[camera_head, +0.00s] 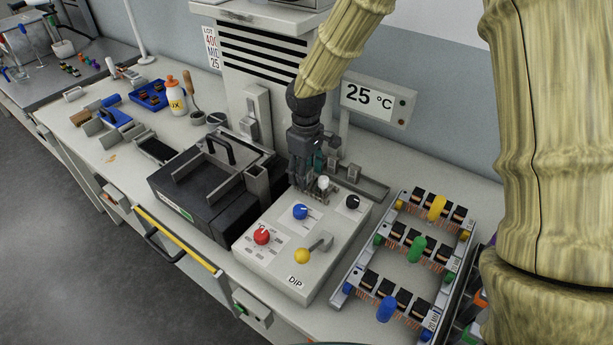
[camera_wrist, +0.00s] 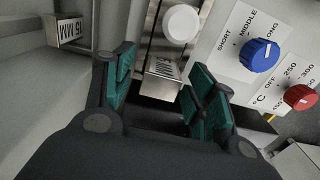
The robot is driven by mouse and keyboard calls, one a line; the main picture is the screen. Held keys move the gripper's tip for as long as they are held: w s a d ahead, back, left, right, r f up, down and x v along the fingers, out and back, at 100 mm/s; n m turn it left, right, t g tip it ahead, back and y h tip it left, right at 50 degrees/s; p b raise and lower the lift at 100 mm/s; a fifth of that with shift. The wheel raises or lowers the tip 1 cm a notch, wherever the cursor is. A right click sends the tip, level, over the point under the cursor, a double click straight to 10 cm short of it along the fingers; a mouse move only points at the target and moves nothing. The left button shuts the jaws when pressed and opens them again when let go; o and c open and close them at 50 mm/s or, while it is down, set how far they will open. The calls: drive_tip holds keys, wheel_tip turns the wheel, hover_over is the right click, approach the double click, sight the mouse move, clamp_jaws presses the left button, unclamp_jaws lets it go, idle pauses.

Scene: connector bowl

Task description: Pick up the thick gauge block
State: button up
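My gripper (camera_head: 313,170) points down at the back of the dip machine, beside a white round knob (camera_head: 323,184). In the wrist view my gripper (camera_wrist: 164,82) is open, its teal-padded fingers apart. A metal block (camera_wrist: 163,68) with a partly readable label shows between the fingers, below the white knob (camera_wrist: 181,23); I cannot tell whether the pads touch it. Another labelled metal block (camera_wrist: 70,31), seemingly marked 15 MM, lies to the left in the wrist view. I cannot tell for certain which block is the thick one. In the head view the gripper area hides most detail.
The dip machine (camera_head: 278,268) carries blue, red, black and yellow controls. A black box (camera_head: 205,190) with a handle stands to its left. A metal tray (camera_head: 372,190) lies behind right. A rack of connectors (camera_head: 400,285) is on the right. The 25 °C display (camera_head: 370,100) stands behind.

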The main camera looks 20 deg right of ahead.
clamp_jaws()
drive_tip(key=shift+r, duration=0.1)
